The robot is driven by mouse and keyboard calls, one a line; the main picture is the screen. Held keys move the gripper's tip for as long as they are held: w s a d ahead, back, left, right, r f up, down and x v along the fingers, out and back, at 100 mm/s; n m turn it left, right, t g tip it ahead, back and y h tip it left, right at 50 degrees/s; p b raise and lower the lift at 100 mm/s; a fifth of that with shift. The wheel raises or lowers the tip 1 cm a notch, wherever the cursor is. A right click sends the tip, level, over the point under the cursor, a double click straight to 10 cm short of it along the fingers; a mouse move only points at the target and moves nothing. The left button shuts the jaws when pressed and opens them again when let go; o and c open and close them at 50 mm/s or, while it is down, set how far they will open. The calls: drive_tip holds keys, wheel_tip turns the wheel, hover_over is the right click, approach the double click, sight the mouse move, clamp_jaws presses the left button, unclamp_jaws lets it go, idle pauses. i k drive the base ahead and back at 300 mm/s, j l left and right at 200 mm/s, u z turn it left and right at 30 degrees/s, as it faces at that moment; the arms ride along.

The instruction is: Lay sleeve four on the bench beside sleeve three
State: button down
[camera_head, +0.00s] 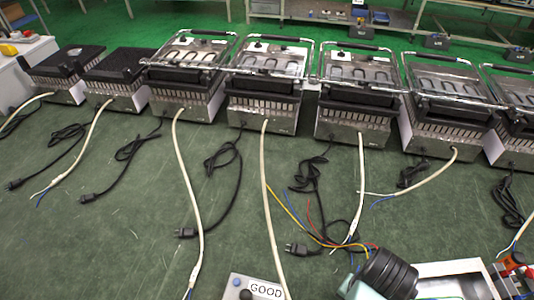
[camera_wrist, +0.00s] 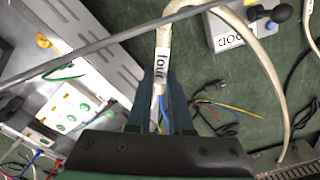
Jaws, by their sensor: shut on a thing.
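A white sleeve labelled "four" (camera_wrist: 161,58) is gripped by my gripper (camera_wrist: 162,98) in the wrist view, between its two dark blue fingers. From there the sleeve rises and curves past the GOOD box, then back toward a machine at lower right. In the head view, a white sleeve (camera_head: 270,200) runs down from the fourth machine to the GOOD box; its label is not readable. The third machine's sleeve (camera_head: 186,170) lies to its left on the green bench (camera_head: 120,235), also unlabelled to the eye. My gripper's fingers are not clear in the head view.
A box marked GOOD (camera_head: 258,287) stands at the front edge; it also shows in the wrist view (camera_wrist: 238,30). Several grill machines (camera_head: 265,95) line the back, with black plug cords (camera_head: 232,185) on the green surface. White fixtures (camera_wrist: 85,110) lie left in the wrist view.

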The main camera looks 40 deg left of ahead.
sight(161, 268)
drive_tip(key=u, duration=1.25)
drive_tip(key=i+u, duration=0.25)
drive_tip(key=u, duration=0.25)
drive_tip(key=i+l+u, duration=0.15)
drive_tip(key=u, duration=0.35)
drive_tip(key=i+l, duration=0.25)
drive_tip(key=i, duration=0.15)
